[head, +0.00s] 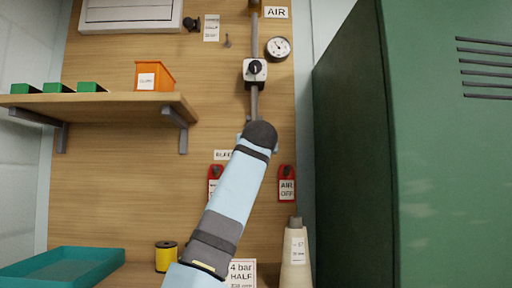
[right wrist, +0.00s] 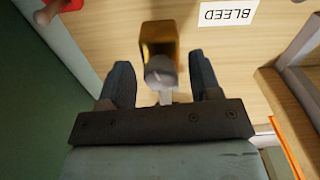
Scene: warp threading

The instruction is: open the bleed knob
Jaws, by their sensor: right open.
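The bleed knob (right wrist: 158,38) shows in the right wrist view as a brass-coloured fitting on the wood panel, with a blurred grey piece at its near end. My right gripper (right wrist: 160,64) is open, with one finger on each side of the fitting. Gaps show between the fingers and the fitting, and nothing is gripped. A BLEED label (right wrist: 227,13) appears upside down beside it. In the head view my arm covers the knob and most of the gripper. The label (head: 223,155) is partly covered there too. My left gripper is not in view.
A black-knobbed valve (head: 255,69) and a gauge (head: 278,48) are above. Red tags (head: 287,183) hang beside my arm. A green cabinet (head: 400,150) stands close on the right. A wooden shelf (head: 100,108) juts out on the left.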

